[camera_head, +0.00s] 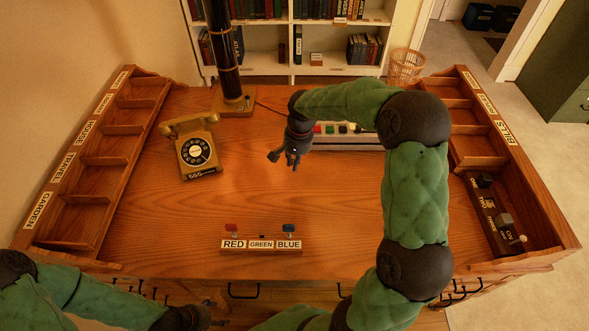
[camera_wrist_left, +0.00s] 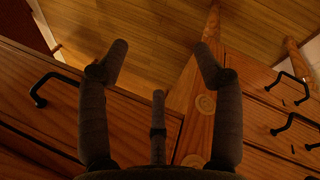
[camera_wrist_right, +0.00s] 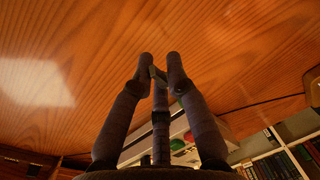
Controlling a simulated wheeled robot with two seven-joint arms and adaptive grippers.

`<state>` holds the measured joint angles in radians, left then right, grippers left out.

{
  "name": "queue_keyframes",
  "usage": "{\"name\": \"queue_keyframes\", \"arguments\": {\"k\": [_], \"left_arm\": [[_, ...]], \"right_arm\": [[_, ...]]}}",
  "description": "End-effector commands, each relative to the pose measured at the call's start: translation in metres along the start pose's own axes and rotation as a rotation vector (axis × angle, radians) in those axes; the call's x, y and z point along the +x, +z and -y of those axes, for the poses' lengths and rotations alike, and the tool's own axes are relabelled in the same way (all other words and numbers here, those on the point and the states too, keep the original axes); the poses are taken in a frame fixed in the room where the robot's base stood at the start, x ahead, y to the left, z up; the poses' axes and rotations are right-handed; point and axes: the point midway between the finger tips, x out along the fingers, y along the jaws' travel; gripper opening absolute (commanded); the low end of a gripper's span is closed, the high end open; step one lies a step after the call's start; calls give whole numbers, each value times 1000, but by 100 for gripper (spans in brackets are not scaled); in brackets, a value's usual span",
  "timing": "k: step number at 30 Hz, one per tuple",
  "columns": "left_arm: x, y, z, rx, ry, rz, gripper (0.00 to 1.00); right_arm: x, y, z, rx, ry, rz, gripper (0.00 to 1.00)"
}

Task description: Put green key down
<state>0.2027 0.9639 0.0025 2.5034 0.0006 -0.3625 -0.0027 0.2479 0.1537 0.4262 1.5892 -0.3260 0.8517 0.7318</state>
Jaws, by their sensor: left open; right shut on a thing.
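A key rack (camera_head: 261,246) with labels RED, GREEN and BLUE sits near the desk's front edge. A red key (camera_head: 231,229) stands at RED and a blue key (camera_head: 289,230) at BLUE; no key head shows at GREEN. My right gripper (camera_head: 281,157) is above the middle of the desk, behind the rack. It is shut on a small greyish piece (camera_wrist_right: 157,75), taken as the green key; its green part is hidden. My left gripper (camera_head: 212,312) is low in front of the desk. It is open and empty in the left wrist view (camera_wrist_left: 161,50).
A yellow rotary phone (camera_head: 197,150) and a black lamp post (camera_head: 226,70) stand at the back left. A panel with coloured buttons (camera_head: 340,141) is behind my right arm. Labelled compartments (camera_head: 100,160) line both sides. The desk's middle is clear.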

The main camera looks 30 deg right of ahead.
Motion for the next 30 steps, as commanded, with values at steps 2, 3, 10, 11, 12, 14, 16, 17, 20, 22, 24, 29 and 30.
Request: {"name": "queue_keyframes", "arguments": {"k": [2, 3, 10, 11, 12, 14, 16, 17, 20, 22, 24, 29, 30], "left_arm": [[8, 0, 3, 0, 0, 0, 66], [10, 0, 4, 0, 0, 0, 66], [15, -1, 5, 0, 0, 0, 66], [15, -1, 5, 0, 0, 0, 66], [16, -1, 6, 0, 0, 0, 66], [17, -1, 6, 0, 0, 0, 66], [20, -1, 7, 0, 0, 0, 66], [23, -1, 8, 0, 0, 0, 66], [32, -2, 12, 0, 0, 0, 66], [36, -1, 13, 0, 0, 0, 66], [36, -1, 13, 0, 0, 0, 66], [34, -2, 12, 0, 0, 0, 66], [34, -2, 12, 0, 0, -1, 66]], "right_arm": [[19, -10, 0, 1, 2, 3, 0], [24, -15, 0, 0, 2, 2, 0], [39, -30, 2, 0, 1, 1, 0], [40, -30, 2, -1, 1, 1, 0], [41, -31, 2, -1, 1, 1, 0], [45, -34, 2, -1, 1, 1, 0], [52, -39, 2, -1, 1, 2, 0], [57, -38, 2, -1, 2, 2, 0], [73, -38, 0, -1, 2, 3, 0], [80, -38, -1, -1, 1, 3, 0], [81, -38, -1, -1, 1, 1, 0], [79, -38, -1, -1, 0, 1, 0], [79, -38, -1, -1, 1, 1, 0]]}}
